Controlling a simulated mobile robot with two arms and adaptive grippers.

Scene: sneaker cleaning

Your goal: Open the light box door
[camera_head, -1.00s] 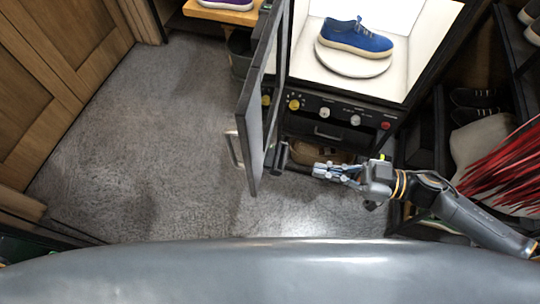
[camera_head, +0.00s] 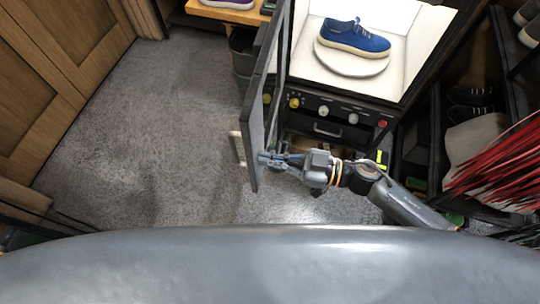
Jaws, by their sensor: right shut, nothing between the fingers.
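The light box (camera_head: 385,85) stands open at the top centre, its lit white inside showing. A blue sneaker (camera_head: 352,37) rests on a round white turntable (camera_head: 345,65) in it. The light box door (camera_head: 257,115) is swung out on the left side of the box, seen nearly edge-on, with its handle (camera_head: 237,149) on the outer left face. My right gripper (camera_head: 262,158) is shut and empty, at the inner side of the door near its lower free end. Whether its tips touch the door I cannot tell. My left gripper is not in view.
A control panel with knobs and a red button (camera_head: 382,124) runs below the box opening. Shoe racks and red bristly strands (camera_head: 500,165) stand on the right. A dark bin (camera_head: 241,55) is behind the door. Grey floor (camera_head: 150,130) lies free on the left.

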